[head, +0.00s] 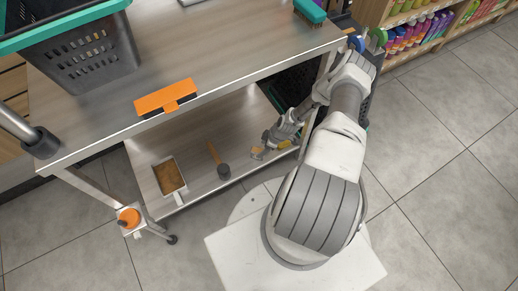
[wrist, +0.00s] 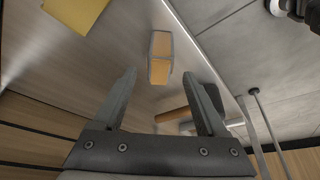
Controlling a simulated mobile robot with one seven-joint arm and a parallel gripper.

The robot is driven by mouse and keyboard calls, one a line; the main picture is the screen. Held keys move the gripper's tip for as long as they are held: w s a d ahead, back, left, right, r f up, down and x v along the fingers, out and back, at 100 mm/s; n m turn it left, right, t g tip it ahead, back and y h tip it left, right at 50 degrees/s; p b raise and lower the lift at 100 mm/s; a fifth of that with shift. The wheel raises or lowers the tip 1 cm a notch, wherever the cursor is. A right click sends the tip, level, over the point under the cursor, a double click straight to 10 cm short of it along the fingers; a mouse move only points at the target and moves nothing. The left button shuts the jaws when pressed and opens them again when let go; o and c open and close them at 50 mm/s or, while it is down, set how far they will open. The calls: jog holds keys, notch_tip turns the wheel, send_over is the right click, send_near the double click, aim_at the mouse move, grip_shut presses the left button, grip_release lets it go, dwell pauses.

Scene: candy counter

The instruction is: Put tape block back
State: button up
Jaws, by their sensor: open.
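A small orange block with grey edges (wrist: 160,60), which I take for the tape block, lies on the lower shelf in the wrist view. My gripper (wrist: 160,76) is open and empty, with one finger on each side below the block in the picture. The block is apart from both fingers, just past their tips. In the head view my gripper (head: 266,145) is low over the right part of the lower shelf, with a small yellow-orange patch (head: 257,153) at its tip. The head view is too small to tell the block there clearly.
The lower shelf (head: 195,190) also holds a mallet (head: 223,170) and a metal pan (head: 169,178) with brown contents. The upper counter (head: 215,60) overhangs it, with an orange bracket (head: 166,97) on its front edge and a basket (head: 90,60) at left.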

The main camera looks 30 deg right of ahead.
jog(key=p+v, duration=0.1)
jog(key=v, duration=0.5)
jog(key=shift+p, duration=0.3)
